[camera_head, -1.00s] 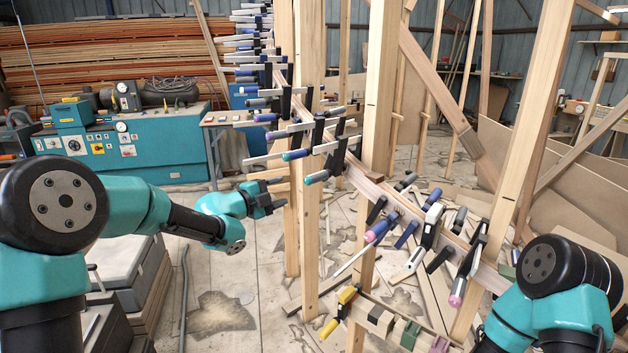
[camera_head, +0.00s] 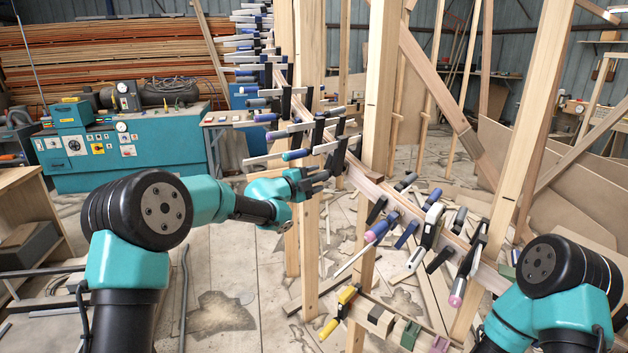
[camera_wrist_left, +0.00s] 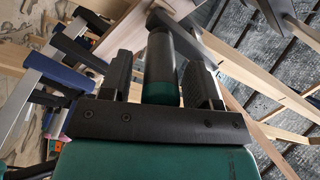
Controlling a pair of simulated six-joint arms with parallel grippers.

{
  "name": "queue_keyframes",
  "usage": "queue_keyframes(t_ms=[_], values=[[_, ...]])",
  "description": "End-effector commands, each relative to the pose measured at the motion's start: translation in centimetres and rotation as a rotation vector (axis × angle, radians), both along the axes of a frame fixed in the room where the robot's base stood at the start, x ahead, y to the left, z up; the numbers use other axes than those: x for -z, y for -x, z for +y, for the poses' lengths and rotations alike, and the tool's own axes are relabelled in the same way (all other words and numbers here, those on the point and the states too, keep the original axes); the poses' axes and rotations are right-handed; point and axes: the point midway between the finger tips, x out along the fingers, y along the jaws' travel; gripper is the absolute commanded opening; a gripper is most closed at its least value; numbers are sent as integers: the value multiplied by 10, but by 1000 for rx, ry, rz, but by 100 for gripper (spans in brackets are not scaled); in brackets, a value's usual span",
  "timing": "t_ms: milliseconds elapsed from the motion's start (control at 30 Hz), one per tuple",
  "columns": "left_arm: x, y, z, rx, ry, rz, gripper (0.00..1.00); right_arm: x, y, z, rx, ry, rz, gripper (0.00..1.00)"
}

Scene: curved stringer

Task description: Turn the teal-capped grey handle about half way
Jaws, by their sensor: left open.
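The teal-capped grey handle (camera_wrist_left: 160,62) is a dark grey cylinder with a teal end, standing between my left gripper's fingers (camera_wrist_left: 162,75) in the left wrist view. Narrow gaps show between it and the fingers, which are open around it. In the head view my left gripper (camera_head: 318,180) is in front of the clamp row, at the handle's place, and mostly hides the handle. My right gripper is out of view; only part of that arm shows at the lower right.
A curved wooden stringer (camera_head: 385,192) carries several clamps with other coloured handles, close above and to the right of my left gripper. Upright timber posts (camera_head: 309,235) stand right beside it. A teal machine (camera_head: 130,150) stands at the back left.

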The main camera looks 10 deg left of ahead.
Motion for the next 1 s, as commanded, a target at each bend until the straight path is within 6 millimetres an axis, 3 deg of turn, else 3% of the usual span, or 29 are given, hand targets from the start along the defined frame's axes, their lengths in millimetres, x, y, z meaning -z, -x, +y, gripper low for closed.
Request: queue_keyframes(t_ms=[200,700,1000], values=[[0,0,0,0,0,0,54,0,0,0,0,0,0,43],[0,0,0,0,0,0,7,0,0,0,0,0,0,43],[0,0,0,0,17,16,7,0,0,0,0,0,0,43]])
